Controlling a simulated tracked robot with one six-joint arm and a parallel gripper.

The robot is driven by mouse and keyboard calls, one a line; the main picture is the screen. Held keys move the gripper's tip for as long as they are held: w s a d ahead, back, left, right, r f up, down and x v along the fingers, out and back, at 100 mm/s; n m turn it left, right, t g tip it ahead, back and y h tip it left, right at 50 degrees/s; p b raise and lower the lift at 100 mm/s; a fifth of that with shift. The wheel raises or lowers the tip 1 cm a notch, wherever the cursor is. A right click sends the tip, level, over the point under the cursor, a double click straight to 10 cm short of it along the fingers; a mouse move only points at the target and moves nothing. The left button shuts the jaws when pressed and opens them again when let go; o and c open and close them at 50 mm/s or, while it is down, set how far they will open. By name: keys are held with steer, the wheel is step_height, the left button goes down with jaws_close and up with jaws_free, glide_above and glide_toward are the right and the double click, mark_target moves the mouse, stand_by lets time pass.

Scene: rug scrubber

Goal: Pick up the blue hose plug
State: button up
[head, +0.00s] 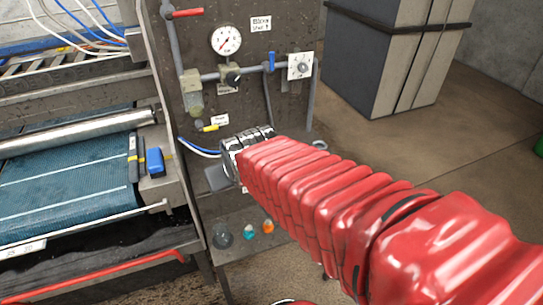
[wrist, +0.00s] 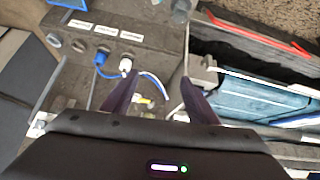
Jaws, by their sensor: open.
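The blue hose plug (wrist: 101,58) shows in the wrist view, seated at the panel below a white label, with a blue hose running from it. A white plug (wrist: 125,65) sits just to its right. My gripper (wrist: 160,80) is open and empty; its two dark fingers are spread apart, the left one near the white plug and the blue plug beyond it to the left. In the head view my red-sleeved arm reaches to the panel and hides the plugs; only part of the blue and white hoses (head: 197,147) shows.
The dark panel (head: 250,98) carries a gauge (head: 227,40), pipes and valves. A shelf below holds small teal (head: 248,227) and orange (head: 268,226) items. A blue belt machine (head: 65,180) stands at left, a grey cabinet (head: 390,50) at right.

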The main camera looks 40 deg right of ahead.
steer(key=w+d+f+m+t+h, duration=0.1)
steer(key=w+d+f, duration=0.2)
steer(key=d, duration=0.4)
steer(key=w+d+f+m+t+h, duration=0.1)
steer(key=w+d+f, duration=0.2)
steer(key=d+f, duration=0.2)
steer(key=w+d+f+m+t+h, duration=0.1)
steer(key=w+d+f, duration=0.2)
steer(key=d, duration=0.7)
steer(key=shift+w+d+f+h, duration=0.3)
steer(key=shift+w+f+h, duration=0.1)
steer(key=shift+f, duration=0.1)
